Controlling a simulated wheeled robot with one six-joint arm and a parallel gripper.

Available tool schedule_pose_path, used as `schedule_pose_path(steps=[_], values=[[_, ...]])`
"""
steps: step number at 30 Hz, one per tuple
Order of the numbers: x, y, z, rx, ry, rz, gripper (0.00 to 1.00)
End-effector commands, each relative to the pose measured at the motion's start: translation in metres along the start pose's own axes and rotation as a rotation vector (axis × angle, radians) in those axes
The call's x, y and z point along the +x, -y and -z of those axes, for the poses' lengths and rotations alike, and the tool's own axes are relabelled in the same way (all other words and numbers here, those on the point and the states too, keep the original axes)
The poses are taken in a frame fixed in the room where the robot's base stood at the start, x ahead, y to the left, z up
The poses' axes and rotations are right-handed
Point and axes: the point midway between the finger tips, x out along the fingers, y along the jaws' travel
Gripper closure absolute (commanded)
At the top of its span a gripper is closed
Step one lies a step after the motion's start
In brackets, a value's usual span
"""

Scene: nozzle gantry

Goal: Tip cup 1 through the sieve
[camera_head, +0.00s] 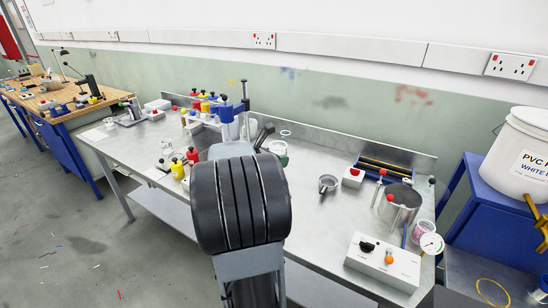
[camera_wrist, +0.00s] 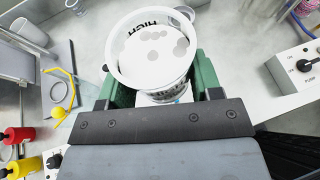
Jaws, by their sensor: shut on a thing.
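A white cup (camera_wrist: 114,62) with a thick round rim fills the top middle of the wrist view. Grey round spots show inside it, with dark lettering that reads upside down. My gripper (camera_wrist: 152,88) is shut on this cup, with green jaws on either side of it. I cannot read a cup number. In the head view my arm covers much of the bench middle; a white round thing with green beside it (camera_head: 278,148) shows just right of the arm. A small grey round vessel with a handle (camera_head: 328,184) stands on the bench; I cannot tell whether it is the sieve.
Red and yellow bottles (camera_wrist: 17,135) stand at lower left in the wrist view. A white control box (camera_head: 384,262) and a metal pot (camera_head: 399,209) are on the bench's right part. A large white bucket (camera_head: 516,150) stands further right. The bench front centre-right is clear.

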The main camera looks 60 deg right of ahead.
Motion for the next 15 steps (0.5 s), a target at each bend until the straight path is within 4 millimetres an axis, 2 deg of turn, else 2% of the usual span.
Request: schedule_pose_path(steps=[1, 5, 6, 15], values=[[0.004, 0.000, 0.009, -0.001, 0.000, -0.001, 0.64], [0.009, -0.001, 0.021, -0.002, 0.001, -0.001, 0.64], [0.004, 0.000, 0.011, -0.029, 0.000, 0.010, 0.64], [0.002, 0.008, 0.006, -0.208, 0.000, 0.084, 0.64]])
